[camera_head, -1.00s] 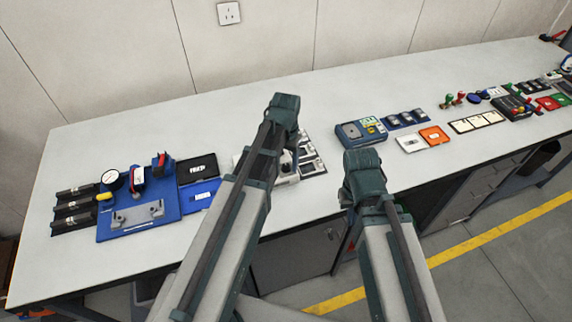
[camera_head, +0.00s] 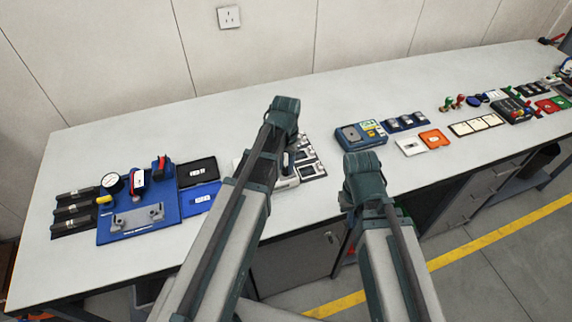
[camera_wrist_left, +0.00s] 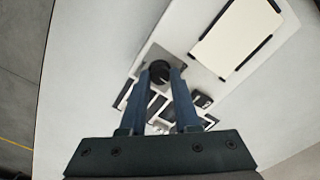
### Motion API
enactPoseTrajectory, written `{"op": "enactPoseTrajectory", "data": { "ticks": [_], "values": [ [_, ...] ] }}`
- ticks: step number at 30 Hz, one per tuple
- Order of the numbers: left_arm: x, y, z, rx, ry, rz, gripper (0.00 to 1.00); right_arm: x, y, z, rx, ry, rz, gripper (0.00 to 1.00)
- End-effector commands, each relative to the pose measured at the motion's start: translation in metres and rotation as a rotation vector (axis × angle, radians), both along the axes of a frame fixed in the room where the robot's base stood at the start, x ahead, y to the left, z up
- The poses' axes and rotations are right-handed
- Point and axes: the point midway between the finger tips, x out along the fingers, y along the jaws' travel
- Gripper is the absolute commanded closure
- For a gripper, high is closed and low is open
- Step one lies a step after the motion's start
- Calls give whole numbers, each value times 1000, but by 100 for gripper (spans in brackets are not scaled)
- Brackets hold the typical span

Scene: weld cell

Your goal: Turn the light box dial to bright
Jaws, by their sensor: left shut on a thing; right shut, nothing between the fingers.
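The light box shows in the left wrist view as a pale body with a cream panel (camera_wrist_left: 236,37) held at its edges by dark strips. Its black round dial (camera_wrist_left: 159,70) sits near one corner on a grey patch. My left gripper (camera_wrist_left: 163,72) points down at the dial, with its two blue-grey fingers closed around it. The dial's pointer and marks are too small to read. In the head view my left arm covers most of the box and the left fingertips. Of my right arm only the links show there; its gripper is hidden.
A blue fixture plate (camera_head: 128,232) with a gauge stands on the left of the bench. A blue-grey device (camera_head: 352,137) and an orange tray (camera_head: 435,140) lie to the right. Dark trays with metal pieces (camera_head: 311,170) lie beside the light box. The bench front is clear.

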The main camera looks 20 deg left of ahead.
Motion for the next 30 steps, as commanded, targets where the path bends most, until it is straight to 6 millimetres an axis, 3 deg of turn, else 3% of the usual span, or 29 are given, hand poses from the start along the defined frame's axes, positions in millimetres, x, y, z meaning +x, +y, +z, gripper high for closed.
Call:
{"op": "enactPoseTrajectory", "data": {
  "ticks": [30],
  "values": [
    [0, 0, 0, 0, 0, -939, 100, 0, 0, 0, 0, 0, 0, 100]
  ]
}}
